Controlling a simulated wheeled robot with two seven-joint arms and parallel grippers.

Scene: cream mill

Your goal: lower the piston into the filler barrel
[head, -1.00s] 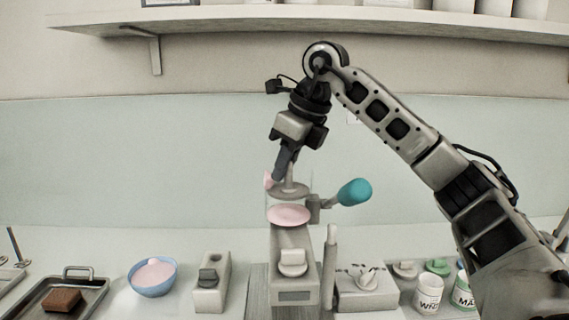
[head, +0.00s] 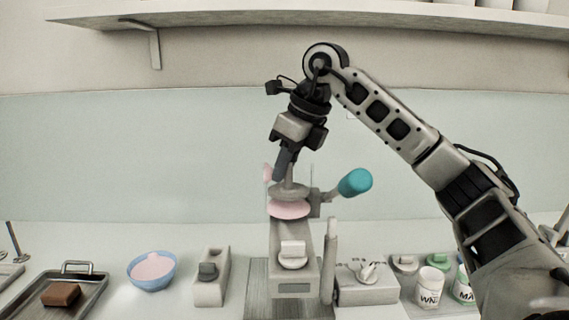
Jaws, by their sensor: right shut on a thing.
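The piston (head: 290,191) is a grey disc with a short stem on top. My right gripper (head: 285,170) is shut on its stem from above. The filler barrel is clear, so only faint edges of it show around the disc. Pink cream (head: 289,209) lies in the barrel, and the disc sits just above it or on it; I cannot tell if they touch. The filler body (head: 291,258) stands below, with a teal-handled lever (head: 354,183) at its right. My left gripper is not in view.
A shelf (head: 300,24) runs above.

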